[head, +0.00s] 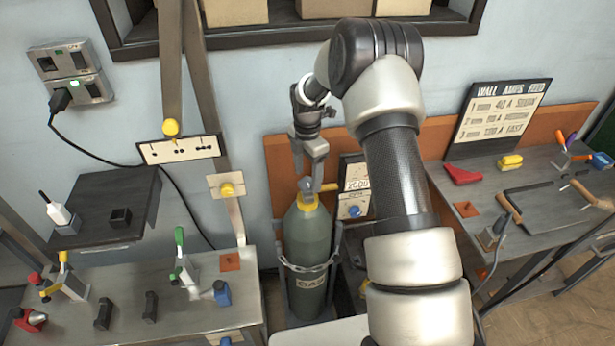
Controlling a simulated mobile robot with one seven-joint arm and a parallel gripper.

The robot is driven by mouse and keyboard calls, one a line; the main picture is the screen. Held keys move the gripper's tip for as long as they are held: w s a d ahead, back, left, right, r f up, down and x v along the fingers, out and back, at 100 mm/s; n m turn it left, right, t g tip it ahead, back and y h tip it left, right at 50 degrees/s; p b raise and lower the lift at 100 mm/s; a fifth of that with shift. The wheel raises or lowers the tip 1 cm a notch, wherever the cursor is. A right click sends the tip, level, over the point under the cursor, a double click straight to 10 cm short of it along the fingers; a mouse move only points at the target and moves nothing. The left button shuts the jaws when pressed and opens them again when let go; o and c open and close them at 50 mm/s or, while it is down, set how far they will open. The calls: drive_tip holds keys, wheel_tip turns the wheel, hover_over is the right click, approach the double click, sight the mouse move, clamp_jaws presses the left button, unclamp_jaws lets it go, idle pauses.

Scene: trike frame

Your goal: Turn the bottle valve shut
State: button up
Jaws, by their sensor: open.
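The gas bottle (307,250) stands upright, a dark grey-green cylinder with a "GAS" label, in a metal holder against the orange-brown panel. A yellow collar (307,203) and a small grey valve (307,192) sit at its top. My gripper (314,178) is open and points down from above, with its fingers right at the valve. Whether the fingers straddle or touch the valve, I cannot tell at this size. My arm comes in from the lower right and hides part of the area right of the bottle.
A gauge box marked "2000" (355,172) with a blue knob (354,211) is right of the bottle. A grey bench (225,315) with clamps and levers lies left. A workbench (535,190) with tools and a sign (497,115) lies right. A dark shelf (150,50) is above.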

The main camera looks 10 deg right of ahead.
drive_tip(key=shift+f, duration=0.75)
drive_tip(key=c, duration=1)
drive_tip(key=shift+c, duration=0.2)
